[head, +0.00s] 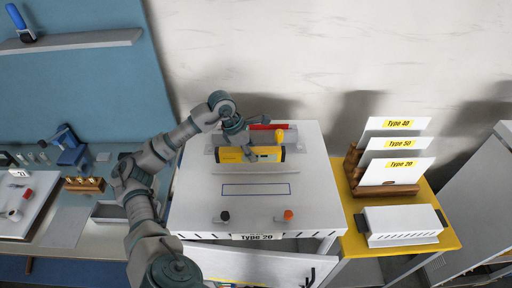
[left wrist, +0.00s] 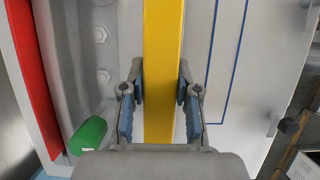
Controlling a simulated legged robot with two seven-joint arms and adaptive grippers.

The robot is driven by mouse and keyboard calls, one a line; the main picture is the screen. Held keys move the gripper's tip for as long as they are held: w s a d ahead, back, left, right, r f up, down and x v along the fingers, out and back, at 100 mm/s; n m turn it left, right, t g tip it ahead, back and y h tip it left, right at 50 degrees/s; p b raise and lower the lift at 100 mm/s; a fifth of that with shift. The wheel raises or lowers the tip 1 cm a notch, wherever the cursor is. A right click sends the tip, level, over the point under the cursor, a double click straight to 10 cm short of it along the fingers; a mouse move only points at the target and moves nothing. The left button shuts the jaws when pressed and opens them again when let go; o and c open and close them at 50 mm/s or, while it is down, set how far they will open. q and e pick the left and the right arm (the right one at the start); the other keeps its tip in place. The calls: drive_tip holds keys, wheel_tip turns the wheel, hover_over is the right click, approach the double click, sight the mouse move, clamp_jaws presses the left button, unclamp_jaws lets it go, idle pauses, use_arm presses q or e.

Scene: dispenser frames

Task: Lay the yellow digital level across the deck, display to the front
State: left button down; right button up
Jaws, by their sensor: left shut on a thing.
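The yellow digital level (head: 265,154) lies lengthwise left to right near the back of the white deck (head: 205,195); I cannot tell whether it touches the surface. My left gripper (head: 243,145) reaches down onto it from above. In the left wrist view the level (left wrist: 163,55) runs between the two fingers of the gripper (left wrist: 160,88), which are shut on it. A small marking shows on its front side, but I cannot make out the display. My right gripper is not in view.
A red bar (head: 268,127) lies behind the level, with a green piece (left wrist: 88,135) near it in the wrist view. A blue outlined rectangle (head: 254,190) marks clear deck in front. A black knob (head: 223,216) and an orange knob (head: 288,215) stand near the front edge.

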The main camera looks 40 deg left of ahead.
sight(257, 155)
use_arm(q)
drive_tip(key=shift+w+a+f, duration=0.1)
drive_tip(key=shift+w+a, duration=0.05)
drive_tip(key=shift+w, duration=1.1)
drive_tip(key=shift+w+f+p, duration=0.1)
drive_tip(key=shift+f+p, duration=0.3)
wheel_tip(257, 155, down, 2)
drive_tip(key=shift+f+p, duration=0.1)
drive_tip(key=shift+p, duration=0.3)
drive_tip(key=shift+f, duration=0.25)
drive_tip(key=shift+d, duration=0.2)
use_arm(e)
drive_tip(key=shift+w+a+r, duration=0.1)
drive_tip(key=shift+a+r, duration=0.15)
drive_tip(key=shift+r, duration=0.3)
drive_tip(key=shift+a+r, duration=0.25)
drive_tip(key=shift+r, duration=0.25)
use_arm(q)
drive_tip(key=shift+f, duration=0.1)
drive_tip(key=c, duration=0.8)
unclamp_jaws()
drive_tip(key=shift+c, duration=0.2)
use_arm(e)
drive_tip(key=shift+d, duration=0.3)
use_arm(q)
drive_tip(key=shift+a, duration=0.1)
